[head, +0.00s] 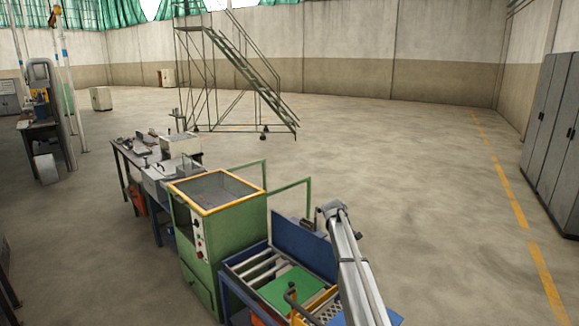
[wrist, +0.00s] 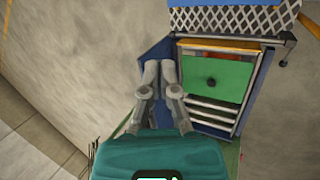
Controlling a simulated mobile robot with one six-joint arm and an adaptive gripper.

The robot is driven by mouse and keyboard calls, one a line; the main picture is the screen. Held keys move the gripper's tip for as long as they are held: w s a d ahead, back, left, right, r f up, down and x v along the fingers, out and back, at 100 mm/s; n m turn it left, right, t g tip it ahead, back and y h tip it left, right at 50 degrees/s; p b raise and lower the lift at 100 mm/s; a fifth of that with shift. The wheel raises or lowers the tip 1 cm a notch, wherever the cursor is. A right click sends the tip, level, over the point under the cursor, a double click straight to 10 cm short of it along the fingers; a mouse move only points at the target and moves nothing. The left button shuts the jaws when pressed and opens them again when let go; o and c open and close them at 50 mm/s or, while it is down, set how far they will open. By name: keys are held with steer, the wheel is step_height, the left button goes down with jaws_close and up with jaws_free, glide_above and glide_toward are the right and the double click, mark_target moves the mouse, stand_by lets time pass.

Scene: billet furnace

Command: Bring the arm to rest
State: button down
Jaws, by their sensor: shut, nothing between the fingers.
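My gripper (wrist: 159,68) shows in the wrist view, its two grey fingers close together with nothing held between them. Its teal body fills the bottom middle of the picture. The fingers lie in front of a blue side panel (wrist: 152,50), left of the roller stand (wrist: 236,122) with its green plate (wrist: 215,80). I cannot tell how far the fingers are above it.
The green furnace cabinet (head: 235,235) with its yellow-rimmed top stands left of the roller stand (head: 245,289). A workbench (head: 150,175) with tools is beyond it. A stair platform (head: 235,80) stands behind. Grey lockers (head: 553,130) line the right. The floor between is clear.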

steer(key=s+a+f+m+y+b, duration=0.1)
steer(key=s+a+f+m+b, duration=0.1)
steer(key=s, duration=1.3)
steer(key=s+a+f+m+g+y+b, duration=0.1)
steer(key=s+a+f+m+y+b, duration=0.1)
steer(key=s, duration=1.4)
steer(key=s+a+f+m+g+y+b, duration=0.1)
steer(key=s+f+b, duration=0.4)
steer(key=s, duration=1.1)
step_height(320, 180, down, 2)
steer(key=shift+a+f+m+y, duration=0.1)
steer(key=shift+a+m+y, duration=0.4)
steer(key=shift+a+m, duration=0.55)
steer(key=shift+d, duration=0.25)
